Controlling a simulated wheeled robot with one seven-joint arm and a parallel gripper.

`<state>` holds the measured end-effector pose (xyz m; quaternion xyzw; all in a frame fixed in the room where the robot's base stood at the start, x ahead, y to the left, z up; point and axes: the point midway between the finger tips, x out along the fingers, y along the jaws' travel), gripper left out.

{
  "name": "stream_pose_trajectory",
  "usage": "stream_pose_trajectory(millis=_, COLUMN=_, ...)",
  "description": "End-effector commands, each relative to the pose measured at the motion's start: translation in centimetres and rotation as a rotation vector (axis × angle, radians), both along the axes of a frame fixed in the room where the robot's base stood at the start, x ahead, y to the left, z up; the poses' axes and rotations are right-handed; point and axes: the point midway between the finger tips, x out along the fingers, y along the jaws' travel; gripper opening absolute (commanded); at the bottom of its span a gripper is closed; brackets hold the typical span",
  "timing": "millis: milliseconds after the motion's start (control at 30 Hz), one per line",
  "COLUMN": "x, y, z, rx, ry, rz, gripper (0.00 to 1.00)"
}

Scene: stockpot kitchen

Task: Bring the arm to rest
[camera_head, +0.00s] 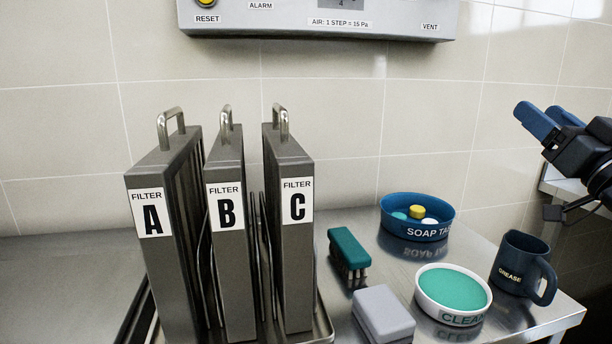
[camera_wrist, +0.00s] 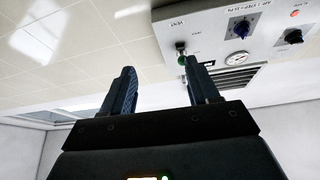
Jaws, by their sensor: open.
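My gripper (camera_head: 548,118) is at the upper right of the head view, raised above the right end of the steel counter (camera_head: 70,265). Its blue fingers point up and to the left, toward the tiled wall. In the wrist view the two fingers of my gripper (camera_wrist: 163,92) stand well apart with nothing between them. The gripper is open and empty, and touches nothing that I can see. Most of my arm is outside the head view.
Filters A (camera_head: 175,260), B (camera_head: 232,270) and C (camera_head: 292,260) stand upright. Right of them are a brush (camera_head: 348,250), grey block (camera_head: 382,312), blue soap bowl (camera_head: 415,230), white-rimmed dish (camera_head: 452,290) and grease mug (camera_head: 515,265). A control panel (camera_head: 320,20) hangs above; it shows in the wrist view (camera_wrist: 210,25).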

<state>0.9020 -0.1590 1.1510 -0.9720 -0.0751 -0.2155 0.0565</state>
Motion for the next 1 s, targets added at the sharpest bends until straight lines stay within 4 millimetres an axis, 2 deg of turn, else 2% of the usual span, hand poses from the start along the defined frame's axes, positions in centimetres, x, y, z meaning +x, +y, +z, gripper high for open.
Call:
stream_pose_trajectory(millis=33, x=-0.5, y=0.7, z=-2.4, rx=0.031, ry=0.031, rz=-0.01, gripper=0.6)
stream_pose_trajectory(millis=200, x=-2.8, y=2.8, z=-9.5, rx=0.105, ry=0.109, rz=-0.059, gripper=0.6)
stream_pose_trajectory(millis=367, x=-6.0, y=4.9, z=-15.3, rx=0.15, ry=0.184, rz=-0.1, gripper=0.6)
stream_pose_trajectory(millis=500, x=-9.5, y=6.7, z=-19.5, rx=0.173, ry=0.247, rz=-0.134, gripper=0.6)
stream_pose_trajectory(millis=667, x=-14.4, y=8.9, z=-23.7, rx=0.179, ry=0.325, rz=-0.169, gripper=0.6)
stream_pose_trajectory(millis=800, x=-19.3, y=10.7, z=-26.5, rx=0.168, ry=0.393, rz=-0.195, gripper=0.6)
stream_pose_trajectory(millis=1000, x=-26.8, y=12.8, z=-28.9, rx=0.128, ry=0.483, rz=-0.216, gripper=0.6)
